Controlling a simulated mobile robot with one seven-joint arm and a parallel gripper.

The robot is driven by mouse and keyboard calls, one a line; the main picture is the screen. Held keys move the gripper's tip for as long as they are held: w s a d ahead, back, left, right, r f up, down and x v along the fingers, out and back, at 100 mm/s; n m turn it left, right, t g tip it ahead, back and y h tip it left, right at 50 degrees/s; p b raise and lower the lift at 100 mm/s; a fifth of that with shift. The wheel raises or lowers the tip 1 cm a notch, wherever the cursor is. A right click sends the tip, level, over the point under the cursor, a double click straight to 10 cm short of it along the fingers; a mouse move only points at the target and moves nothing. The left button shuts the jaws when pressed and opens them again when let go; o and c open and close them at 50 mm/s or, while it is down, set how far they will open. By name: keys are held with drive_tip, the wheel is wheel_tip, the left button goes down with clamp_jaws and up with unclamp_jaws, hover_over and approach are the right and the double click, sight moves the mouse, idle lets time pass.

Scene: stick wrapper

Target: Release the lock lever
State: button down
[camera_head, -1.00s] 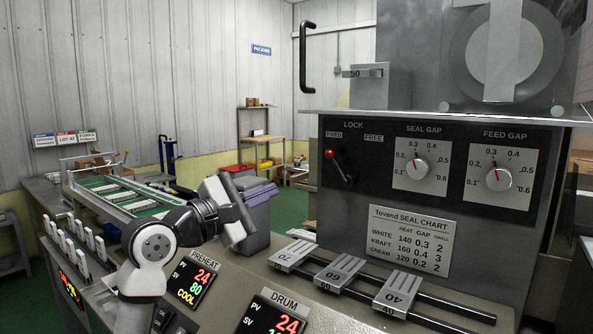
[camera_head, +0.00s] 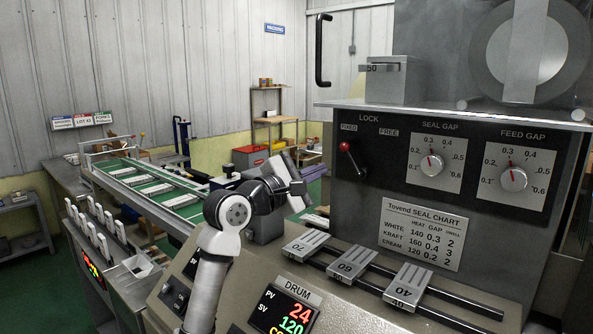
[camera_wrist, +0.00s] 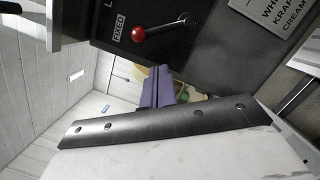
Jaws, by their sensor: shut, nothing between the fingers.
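The lock lever (camera_head: 353,160) has a red ball knob and a short metal arm. It sits on the black panel, tilted up and left toward the FIXED label (camera_head: 348,127); the FREE label (camera_head: 388,133) is to the right. In the wrist view the red knob (camera_wrist: 139,34) is next to FIXED, near the top. My gripper (camera_head: 298,186) is left of and a little below the lever in the head view, apart from it. Its purple-grey fingers (camera_wrist: 159,86) are together and empty in the wrist view, partly hidden behind a dark curved part.
The seal gap dial (camera_head: 431,165) and feed gap dial (camera_head: 513,178) are right of the lever. Numbered sliding blocks (camera_head: 352,264) on rails lie below the panel. A grey ledge (camera_head: 460,116) juts above it. A green conveyor (camera_head: 150,188) is at left.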

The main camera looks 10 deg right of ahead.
sight(354, 161)
drive_tip(key=shift+s+d+r+p, duration=0.1)
drive_tip(key=shift+d+r+p, duration=0.25)
drive_tip(key=shift+d, duration=0.3)
drive_tip(key=shift+s+d+r+p, duration=0.1)
drive_tip(key=shift+d+r+p, duration=0.15)
drive_tip(key=shift+d, duration=0.35)
drive_tip(key=shift+s+d+r+p, duration=0.1)
drive_tip(key=shift+d+r+p, duration=0.25)
drive_tip(key=shift+d, duration=0.3)
